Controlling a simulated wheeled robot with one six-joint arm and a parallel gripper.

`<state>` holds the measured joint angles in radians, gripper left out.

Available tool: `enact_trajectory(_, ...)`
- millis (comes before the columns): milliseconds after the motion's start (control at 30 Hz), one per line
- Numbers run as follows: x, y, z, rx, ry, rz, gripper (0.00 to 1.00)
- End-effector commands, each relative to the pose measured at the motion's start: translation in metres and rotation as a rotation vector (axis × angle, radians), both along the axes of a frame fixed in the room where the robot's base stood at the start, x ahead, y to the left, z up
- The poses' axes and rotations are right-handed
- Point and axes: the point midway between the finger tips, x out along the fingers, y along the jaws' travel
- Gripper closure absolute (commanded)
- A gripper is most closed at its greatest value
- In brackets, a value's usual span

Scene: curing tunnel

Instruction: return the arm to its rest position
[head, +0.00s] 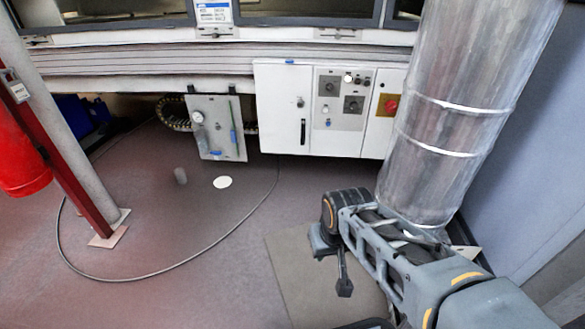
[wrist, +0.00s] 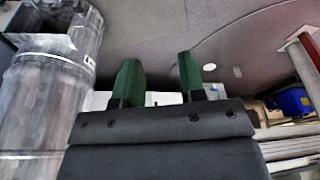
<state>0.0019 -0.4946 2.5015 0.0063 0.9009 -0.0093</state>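My arm (head: 378,246) reaches in from the lower right of the head view, low over the floor and in front of the thick metal duct. Its dark far end is near the middle right; the fingers cannot be made out there. In the wrist view my gripper (wrist: 159,80) shows two green fingers standing well apart. Nothing is held between them.
The metal duct (head: 455,110) rises close beside my arm and also fills the left of the wrist view (wrist: 45,100). A white control cabinet (head: 283,105) and gauge panel (head: 215,145) stand behind. A cable (head: 190,262) loops over open floor. A red post (head: 60,160) stands left.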

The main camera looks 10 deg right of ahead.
Motion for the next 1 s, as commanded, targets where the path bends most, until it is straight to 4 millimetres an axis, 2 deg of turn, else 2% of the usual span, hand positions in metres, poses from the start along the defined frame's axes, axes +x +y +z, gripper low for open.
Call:
enact_trajectory(167, -0.002, 0.001, 0.035, 0.004, 0.008, 0.023, 0.63)
enact_trajectory(367, -0.006, 0.003, 0.096, 0.012, 0.025, 0.078, 0.63)
enact_trajectory(1000, -0.017, 0.013, 0.348, 0.038, 0.041, 0.245, 0.63)
